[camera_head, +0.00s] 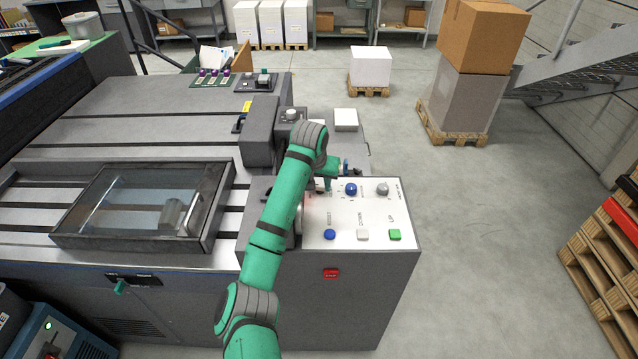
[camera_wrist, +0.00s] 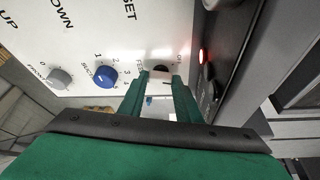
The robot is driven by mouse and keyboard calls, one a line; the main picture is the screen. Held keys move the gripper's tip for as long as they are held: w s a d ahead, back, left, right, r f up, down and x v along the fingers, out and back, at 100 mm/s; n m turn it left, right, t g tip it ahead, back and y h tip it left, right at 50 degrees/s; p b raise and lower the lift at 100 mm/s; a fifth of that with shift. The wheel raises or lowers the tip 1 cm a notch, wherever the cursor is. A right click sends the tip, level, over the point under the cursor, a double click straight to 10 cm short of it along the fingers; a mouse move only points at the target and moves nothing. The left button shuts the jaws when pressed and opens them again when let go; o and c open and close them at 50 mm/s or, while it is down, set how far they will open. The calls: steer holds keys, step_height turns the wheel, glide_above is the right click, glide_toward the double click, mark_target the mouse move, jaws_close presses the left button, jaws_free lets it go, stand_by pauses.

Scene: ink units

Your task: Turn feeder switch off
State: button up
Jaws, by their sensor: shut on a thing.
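The feeder switch (camera_wrist: 160,69) is a small dark knob on the white control panel (camera_head: 345,215), seen in the wrist view between my green fingertips. My gripper (camera_wrist: 160,77) is shut on it, with one finger on each side. Lettering beside the switch is partly covered by the fingers, so I cannot read which position it is in. In the head view my gripper (camera_head: 327,184) reaches down to the panel's upper left part, and the switch is mostly hidden by my arm.
A blue knob (camera_head: 351,189) and a grey knob (camera_head: 383,188) are right of my gripper. Blue (camera_head: 330,234), white (camera_head: 363,235) and green (camera_head: 395,234) buttons lie nearer. A dark housing with a red light (camera_wrist: 202,56) rises close beside the fingers. Open floor lies to the right.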

steer(key=n, duration=0.2)
steer(key=n+y, duration=0.1)
steer(key=n, duration=0.1)
steer(key=shift+d+n+y, duration=0.3)
steer(key=shift+d, duration=0.05)
steer(key=shift+n+y, duration=0.8)
steer(key=shift+n, duration=1.2)
steer(key=o, duration=0.8)
